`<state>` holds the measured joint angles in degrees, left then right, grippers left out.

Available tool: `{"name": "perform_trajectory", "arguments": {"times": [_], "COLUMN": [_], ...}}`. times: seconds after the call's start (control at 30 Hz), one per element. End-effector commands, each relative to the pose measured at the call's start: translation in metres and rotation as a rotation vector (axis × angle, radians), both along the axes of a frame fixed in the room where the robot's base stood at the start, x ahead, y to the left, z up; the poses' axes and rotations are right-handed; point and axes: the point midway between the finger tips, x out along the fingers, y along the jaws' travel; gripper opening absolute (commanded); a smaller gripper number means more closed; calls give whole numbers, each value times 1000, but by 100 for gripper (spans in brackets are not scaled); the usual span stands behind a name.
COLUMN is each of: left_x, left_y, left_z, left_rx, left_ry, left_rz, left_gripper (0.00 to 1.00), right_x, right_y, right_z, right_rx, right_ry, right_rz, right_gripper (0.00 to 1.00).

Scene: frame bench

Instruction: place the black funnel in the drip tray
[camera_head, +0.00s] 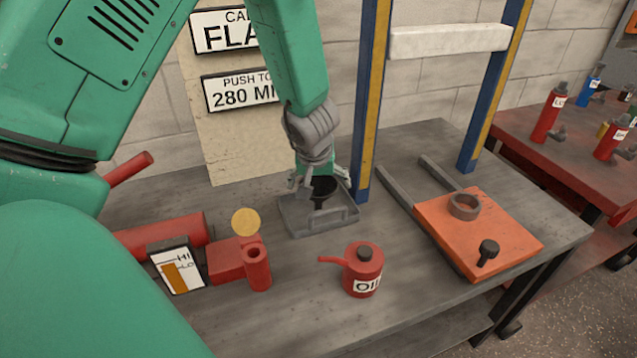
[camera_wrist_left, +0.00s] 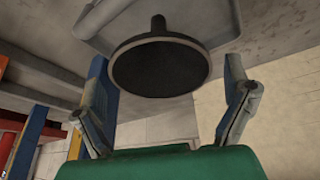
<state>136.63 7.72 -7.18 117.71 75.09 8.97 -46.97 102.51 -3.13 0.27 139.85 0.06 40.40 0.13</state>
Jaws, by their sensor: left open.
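The black funnel (camera_head: 323,190) is at the grey drip tray (camera_head: 340,222), over its inside, mouth up and spout down. Whether the spout touches the tray floor is hard to tell. My left gripper (camera_head: 317,181) is above the funnel with its fingers spread on either side of it. In the left wrist view the funnel's round mouth (camera_wrist_left: 160,68) lies beyond the open fingers (camera_wrist_left: 163,105), with clear gaps on both sides, and the tray (camera_wrist_left: 100,12) shows behind it. My right gripper is not in view.
A red oil can (camera_head: 362,272) stands in front of the tray. A red fixture with a gauge (camera_head: 176,268) is at left. An orange plate (camera_head: 475,232) with a ring and a black knob lies at right. A blue and yellow post (camera_head: 371,100) rises close behind the tray.

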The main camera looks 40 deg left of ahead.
Motion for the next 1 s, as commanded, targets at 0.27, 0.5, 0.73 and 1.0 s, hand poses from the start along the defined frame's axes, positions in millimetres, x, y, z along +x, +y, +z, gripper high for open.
{"name": "perform_trajectory", "arguments": {"times": [0.27, 0.5, 0.73, 1.0], "left_x": [-16, -31, -37, -37], "left_y": [-9, -19, -23, -23], "left_z": [55, 96, 110, 110], "left_rx": [2, 2, 0, -1], "left_ry": [-3, -1, 0, 1], "left_rz": [-2, -3, 0, 0], "left_gripper": [94, 94, 94, 94], "right_x": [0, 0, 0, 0], "right_y": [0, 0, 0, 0], "right_z": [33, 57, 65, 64], "right_rx": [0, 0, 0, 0], "right_ry": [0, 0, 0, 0], "right_rz": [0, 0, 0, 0], "right_gripper": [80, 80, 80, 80]}}
